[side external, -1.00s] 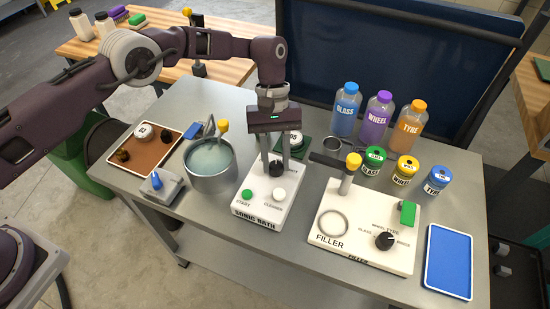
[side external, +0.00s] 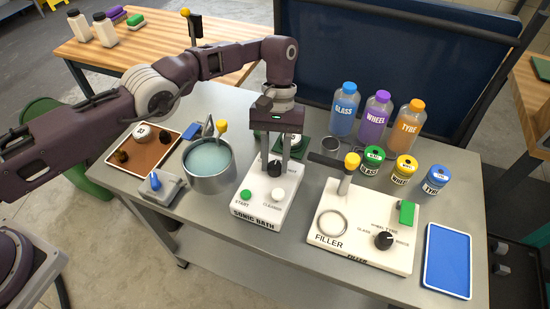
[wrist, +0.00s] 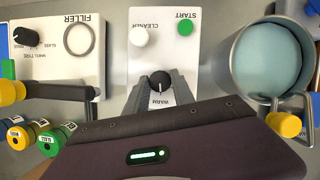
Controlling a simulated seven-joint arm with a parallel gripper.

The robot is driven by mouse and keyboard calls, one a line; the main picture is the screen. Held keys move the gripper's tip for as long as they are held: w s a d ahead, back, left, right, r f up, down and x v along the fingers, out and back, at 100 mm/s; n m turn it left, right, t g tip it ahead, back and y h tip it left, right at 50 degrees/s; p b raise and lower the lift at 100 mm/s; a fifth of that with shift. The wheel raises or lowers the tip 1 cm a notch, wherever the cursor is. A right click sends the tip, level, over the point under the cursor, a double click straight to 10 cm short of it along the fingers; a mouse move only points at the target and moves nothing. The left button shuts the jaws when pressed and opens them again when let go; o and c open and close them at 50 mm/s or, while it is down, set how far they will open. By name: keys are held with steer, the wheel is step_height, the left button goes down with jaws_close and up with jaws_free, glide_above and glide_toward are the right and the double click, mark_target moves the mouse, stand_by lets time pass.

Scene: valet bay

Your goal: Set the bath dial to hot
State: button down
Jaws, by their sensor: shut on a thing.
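The bath dial (wrist: 160,82) is a black knob on the white sonic bath panel (side external: 262,198). It also shows in the side view (side external: 275,168). My gripper (wrist: 160,88) has a finger on each side of the dial and is shut on it. In the wrist view the word WARM is readable upside down beside the dial. The dial's exact pointing direction is hard to read, and no hot mark is readable. My gripper's body hides the panel's far end.
A metal pot of liquid (side external: 230,175) stands left of the panel. The filler (side external: 335,245), with its own black dial (side external: 384,240), is at the right. Green START (side external: 246,195) and white CLEANER (side external: 278,194) buttons sit close before the bath dial. Bottles and jars stand behind the filler.

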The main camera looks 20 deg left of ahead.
steer(key=c, duration=1.1)
jaws_free()
steer(key=n, duration=0.2)
steer(key=n+h, duration=0.1)
steer(key=n, duration=0.1)
steer(key=shift+s+a+t+h, duration=0.1)
steer(key=shift+a+t+h, duration=0.05)
steer(key=shift+t+h, duration=0.15)
steer(key=n+t, duration=0.1)
steer(key=n, duration=0.2)
steer(key=n+h, duration=0.1)
steer(key=n, duration=0.2)
steer(key=shift+s+a+r+t, duration=0.1)
steer(key=shift+s+t, duration=0.05)
steer(key=shift+t, duration=0.25)
steer(key=v, duration=0.8)
steer(key=s+a+r+m+t+y, duration=0.1)
steer(key=s+a+r+m, duration=0.1)
steer(key=s+a+r, duration=0.2)
steer(key=s+a+r+m+t, duration=0.2)
steer(key=s+a+r, duration=0.3)
steer(key=r, duration=0.4)
steer(key=s+a+r+m+t+y, duration=0.1)
steer(key=s+a+r+m, duration=0.2)
steer(key=r, duration=0.4)
steer(key=shift+s+a+m+t+y, duration=0.3)
steer(key=shift+s+a+m+t, duration=0.1)
steer(key=shift+s+a, duration=0.55)
